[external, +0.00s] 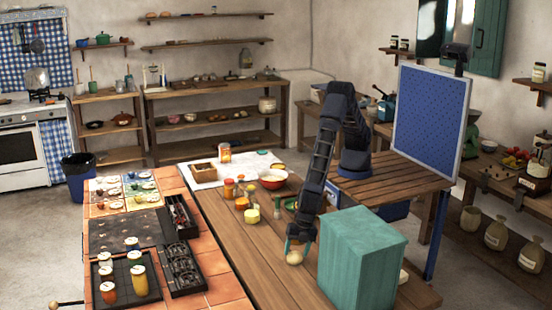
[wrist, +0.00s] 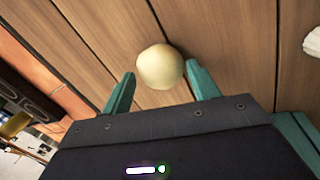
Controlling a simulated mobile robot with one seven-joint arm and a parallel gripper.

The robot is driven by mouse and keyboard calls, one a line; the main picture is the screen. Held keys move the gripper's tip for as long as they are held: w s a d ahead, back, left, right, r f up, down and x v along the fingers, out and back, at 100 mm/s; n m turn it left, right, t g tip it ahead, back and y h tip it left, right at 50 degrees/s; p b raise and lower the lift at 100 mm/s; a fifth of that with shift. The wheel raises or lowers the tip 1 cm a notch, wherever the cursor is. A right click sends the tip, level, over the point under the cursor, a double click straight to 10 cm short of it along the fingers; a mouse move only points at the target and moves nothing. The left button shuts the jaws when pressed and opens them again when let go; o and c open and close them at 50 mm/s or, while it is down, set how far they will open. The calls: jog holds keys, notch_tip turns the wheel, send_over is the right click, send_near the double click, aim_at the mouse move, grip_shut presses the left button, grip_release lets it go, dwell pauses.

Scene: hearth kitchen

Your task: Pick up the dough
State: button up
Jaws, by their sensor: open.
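The dough is a pale cream ball (wrist: 160,67) resting on the wooden table (wrist: 100,40). In the wrist view it lies between and slightly beyond my two teal fingertips, with a gap visible on the left side. In the external view the dough (external: 295,257) shows at the lower end of my arm, on the table beside the teal box. My gripper (wrist: 160,82) is open around the near part of the ball; it also shows in the external view (external: 295,243), pointing down. Whether the right finger touches the dough I cannot tell.
A large teal box (external: 360,258) stands close to the right of my gripper. A red-rimmed bowl (external: 273,179) and small jars (external: 240,202) stand farther back. A black tray (external: 125,282) with jars lies on the tiled counter at left. The planks left of the dough are clear.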

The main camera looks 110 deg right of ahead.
jog(key=shift+x, duration=1)
jog(key=c, duration=0.4)
jog(key=shift+r, duration=0.15)
